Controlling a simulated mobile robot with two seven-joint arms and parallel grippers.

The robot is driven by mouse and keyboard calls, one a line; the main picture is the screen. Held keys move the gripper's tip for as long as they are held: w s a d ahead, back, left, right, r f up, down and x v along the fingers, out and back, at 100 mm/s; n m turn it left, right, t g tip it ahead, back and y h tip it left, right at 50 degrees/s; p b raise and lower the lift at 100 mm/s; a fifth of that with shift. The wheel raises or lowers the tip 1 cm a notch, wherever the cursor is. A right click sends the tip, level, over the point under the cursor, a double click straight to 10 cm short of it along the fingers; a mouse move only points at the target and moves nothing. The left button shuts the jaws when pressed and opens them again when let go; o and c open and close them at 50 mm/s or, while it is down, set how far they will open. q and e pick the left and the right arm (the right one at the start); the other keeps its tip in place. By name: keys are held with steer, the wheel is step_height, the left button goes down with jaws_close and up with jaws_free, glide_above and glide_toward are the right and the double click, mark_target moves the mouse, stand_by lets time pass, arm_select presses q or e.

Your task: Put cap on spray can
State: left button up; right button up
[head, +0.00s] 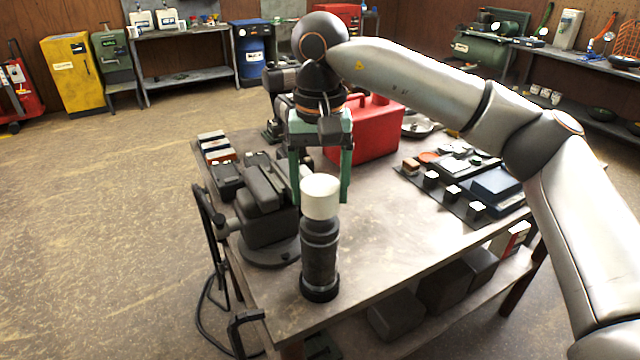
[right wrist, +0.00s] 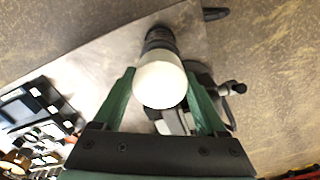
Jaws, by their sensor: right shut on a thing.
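The spray can (head: 320,255) is a dark cylinder standing upright near the workbench's front edge. The white cap (head: 320,196) is at the top of the can, in line with it. My right gripper (head: 320,201) points down with its green fingers on either side of the cap, shut on it. In the right wrist view the cap (right wrist: 160,84) sits between the fingers, with part of the dark can (right wrist: 160,40) beyond it. I cannot tell whether the cap is fully seated on the can. My left gripper is not in view.
A grey vice (head: 268,212) stands on the workbench (head: 385,250) just left of the can. A dark tray (head: 440,195) of small parts lies to the right. Bare bench surrounds the can's front and right.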

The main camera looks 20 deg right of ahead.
steer(key=shift+f+b, duration=0.45)
steer(key=shift+f, duration=0.5)
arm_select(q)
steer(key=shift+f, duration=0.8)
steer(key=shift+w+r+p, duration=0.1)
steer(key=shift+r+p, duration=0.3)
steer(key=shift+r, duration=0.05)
arm_select(e)
steer(key=shift+r, duration=0.1)
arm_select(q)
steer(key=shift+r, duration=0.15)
arm_select(e)
steer(key=shift+r, duration=0.15)
arm_select(q)
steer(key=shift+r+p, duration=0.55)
steer(key=shift+p, duration=0.15)
arm_select(e)
steer(key=shift+r, duration=0.6)
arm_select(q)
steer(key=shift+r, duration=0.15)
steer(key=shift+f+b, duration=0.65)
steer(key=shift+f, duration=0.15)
arm_select(e)
steer(key=shift+f, duration=1.25)
